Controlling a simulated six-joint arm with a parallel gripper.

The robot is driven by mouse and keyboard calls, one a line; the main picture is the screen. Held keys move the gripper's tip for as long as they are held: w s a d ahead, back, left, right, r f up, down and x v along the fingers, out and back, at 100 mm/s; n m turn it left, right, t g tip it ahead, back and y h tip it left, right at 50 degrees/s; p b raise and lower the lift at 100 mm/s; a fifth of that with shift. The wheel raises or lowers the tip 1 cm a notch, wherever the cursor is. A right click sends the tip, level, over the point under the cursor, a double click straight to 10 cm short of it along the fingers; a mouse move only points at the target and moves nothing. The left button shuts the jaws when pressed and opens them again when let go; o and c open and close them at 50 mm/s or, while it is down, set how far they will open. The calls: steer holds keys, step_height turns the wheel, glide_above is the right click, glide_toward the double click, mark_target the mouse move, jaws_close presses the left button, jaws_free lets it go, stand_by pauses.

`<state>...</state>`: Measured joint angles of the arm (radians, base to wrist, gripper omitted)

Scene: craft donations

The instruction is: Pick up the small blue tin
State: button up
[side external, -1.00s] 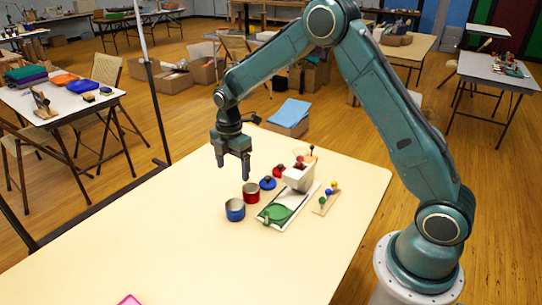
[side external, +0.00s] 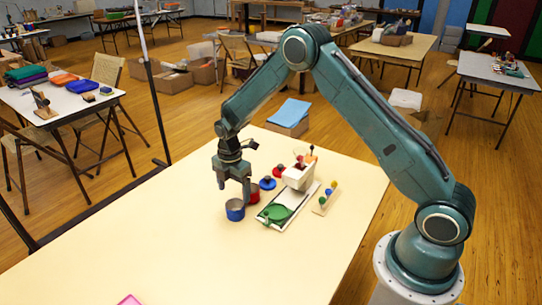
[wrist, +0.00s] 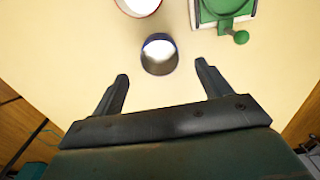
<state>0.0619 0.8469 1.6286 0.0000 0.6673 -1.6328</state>
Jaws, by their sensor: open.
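The small blue tin (side external: 235,210) stands upright and open-topped on the cream table, left of the red tin (side external: 253,194). In the wrist view the blue tin (wrist: 159,54) shows from above, its bright inside visible, just beyond and between my fingertips. My gripper (side external: 234,184) points down above and a little behind the blue tin in the side view. The gripper also shows in the wrist view (wrist: 161,72), with its fingers wide apart and nothing between them.
The red tin is close beside the blue one. A green-handled tool on a white tray (side external: 283,221), a white container (side external: 298,177), a blue lid (side external: 268,183), a red lid (side external: 279,171) and a block with coloured knobs (side external: 324,201) stand to the right. The table's left and front (side external: 160,240) are mostly clear.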

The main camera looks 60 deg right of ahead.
mark_target(235, 205)
steer(key=shift+f, duration=0.9)
steer(key=shift+a+f, duration=0.1)
steer(key=shift+f, duration=2.5)
steer(key=shift+c, duration=0.3)
steer(key=c, duration=1)
